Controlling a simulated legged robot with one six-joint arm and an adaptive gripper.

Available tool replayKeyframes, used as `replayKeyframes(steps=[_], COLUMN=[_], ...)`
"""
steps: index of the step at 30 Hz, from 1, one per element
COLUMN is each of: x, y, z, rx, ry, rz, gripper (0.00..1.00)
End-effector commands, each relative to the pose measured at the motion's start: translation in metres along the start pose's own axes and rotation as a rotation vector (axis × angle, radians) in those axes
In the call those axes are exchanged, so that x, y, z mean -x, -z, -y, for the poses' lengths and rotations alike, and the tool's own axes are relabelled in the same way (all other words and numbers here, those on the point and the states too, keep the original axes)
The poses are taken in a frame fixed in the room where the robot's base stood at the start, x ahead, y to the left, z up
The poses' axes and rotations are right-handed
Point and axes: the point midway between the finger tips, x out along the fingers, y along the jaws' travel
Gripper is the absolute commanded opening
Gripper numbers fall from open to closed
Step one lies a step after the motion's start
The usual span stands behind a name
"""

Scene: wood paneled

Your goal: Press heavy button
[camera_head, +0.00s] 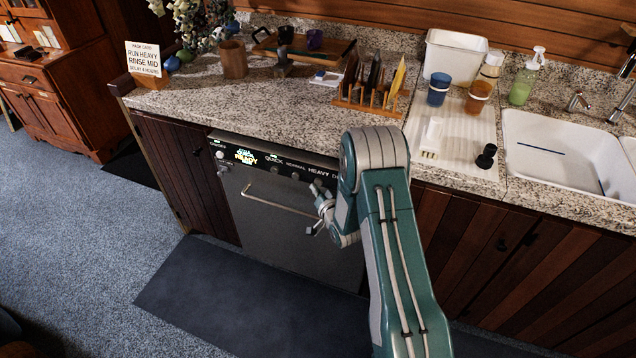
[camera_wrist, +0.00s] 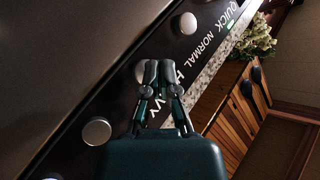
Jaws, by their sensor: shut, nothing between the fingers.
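The dishwasher (camera_head: 290,235) has a control panel with a lit READY display (camera_head: 245,157) and QUICK, NORMAL and HEAVY labels. In the wrist view, the round heavy button (camera_wrist: 140,71) sits beside the HEAVY label, partly hidden behind my fingertips. My gripper (camera_wrist: 158,72) is shut and empty, with its tips just in front of that button. I cannot tell whether they touch. The normal button (camera_wrist: 188,23) and another round button (camera_wrist: 97,131) show on either side. In the head view, my gripper (camera_head: 317,192) is close to the panel, below the HEAVY label.
A granite counter (camera_head: 200,105) overhangs the dishwasher. The dishwasher's bar handle (camera_head: 275,202) sticks out left of my gripper. A sign (camera_head: 143,59) reads RUN HEAVY, RINSE MID, DELAY 4 HOURS. A dark mat (camera_head: 230,300) covers the floor in front.

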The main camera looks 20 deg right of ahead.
Motion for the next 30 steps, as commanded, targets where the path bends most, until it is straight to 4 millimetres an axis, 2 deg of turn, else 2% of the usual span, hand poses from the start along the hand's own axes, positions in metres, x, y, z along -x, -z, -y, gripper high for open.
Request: replayKeyframes(steps=[30], x=[-0.0055], y=[0.0035], z=[-0.0039], rx=[0.0], ry=[0.0], rz=[0.001], gripper=[0.0])
